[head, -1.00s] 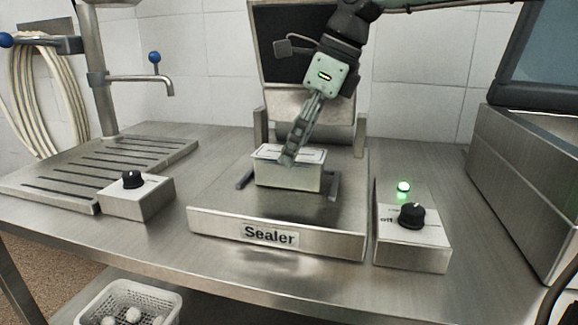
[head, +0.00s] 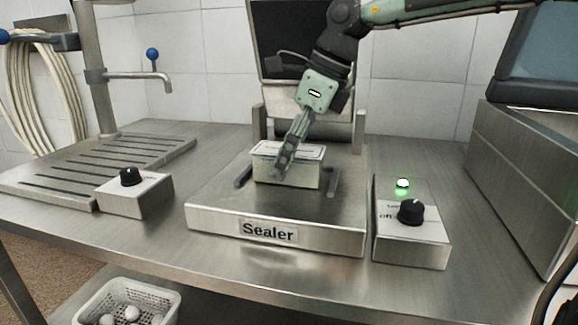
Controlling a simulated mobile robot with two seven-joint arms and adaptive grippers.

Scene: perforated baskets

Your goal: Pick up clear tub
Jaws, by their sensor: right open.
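The clear tub (head: 305,172) stands upright on the sealer (head: 215,215), between two dark guide rails. It looks pale and box-shaped, with a flat light top with a dark outline. My right gripper (head: 282,168) comes down from the upper right, and its open fingers are at the tub's front left side, overlapping part of its front and top. Whether a finger touches the tub I cannot tell. The far finger is partly hidden. My left gripper is not in view.
A control box with a black knob and lit green lamp (head: 411,235) stands right of the sealer. Another knob box (head: 136,197) and a slotted drain board (head: 95,165) with a tap are at left. A white perforated basket (head: 160,298) with white round items sits below the table edge.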

